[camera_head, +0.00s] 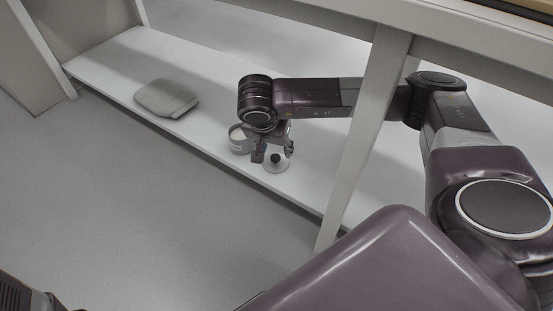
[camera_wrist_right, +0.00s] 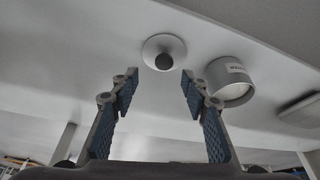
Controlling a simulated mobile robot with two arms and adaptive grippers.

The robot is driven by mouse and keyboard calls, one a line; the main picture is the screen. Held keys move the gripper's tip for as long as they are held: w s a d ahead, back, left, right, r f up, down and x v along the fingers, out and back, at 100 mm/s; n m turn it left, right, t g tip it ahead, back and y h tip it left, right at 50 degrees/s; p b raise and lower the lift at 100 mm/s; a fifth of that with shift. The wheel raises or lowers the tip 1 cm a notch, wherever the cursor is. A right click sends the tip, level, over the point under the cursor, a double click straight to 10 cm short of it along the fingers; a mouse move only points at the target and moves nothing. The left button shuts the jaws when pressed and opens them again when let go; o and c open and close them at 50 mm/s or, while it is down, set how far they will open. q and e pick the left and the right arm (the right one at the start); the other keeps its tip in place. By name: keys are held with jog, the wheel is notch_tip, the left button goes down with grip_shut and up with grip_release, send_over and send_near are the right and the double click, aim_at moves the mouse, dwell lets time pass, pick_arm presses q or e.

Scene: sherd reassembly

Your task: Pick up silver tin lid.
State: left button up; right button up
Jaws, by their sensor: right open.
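The silver tin lid (camera_head: 270,166) is a small round disc with a dark knob in its middle. It lies flat on the low white shelf. In the right wrist view the lid (camera_wrist_right: 158,45) shows just beyond the fingertips, centred between them. My right gripper (camera_head: 273,151) is open and empty, above the lid with its fingers pointing at it. Its two blue-padded fingers (camera_wrist_right: 159,86) stand apart in the right wrist view. The left gripper is not visible; only a dark part of my left arm shows at the bottom left corner.
A pale, labelled round tin (camera_head: 237,140) stands close beside the lid, also in the wrist view (camera_wrist_right: 231,80). A flat grey object (camera_head: 166,98) lies farther left on the white shelf (camera_head: 115,65). A slanted support post (camera_head: 362,135) stands right of the gripper.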

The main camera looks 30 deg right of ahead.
aim_at(276, 156)
jog(key=shift+w+d+f, duration=0.1)
jog(key=shift+w+f, duration=0.05)
jog(key=shift+f, duration=0.4)
jog(key=b+x, duration=0.4)
jog(key=b, duration=0.1)
jog(key=shift+w+f, duration=0.2)
jog(key=shift+f, duration=0.25)
jog(key=shift+r, duration=0.1)
grip_shut()
jog(key=shift+r, duration=0.1)
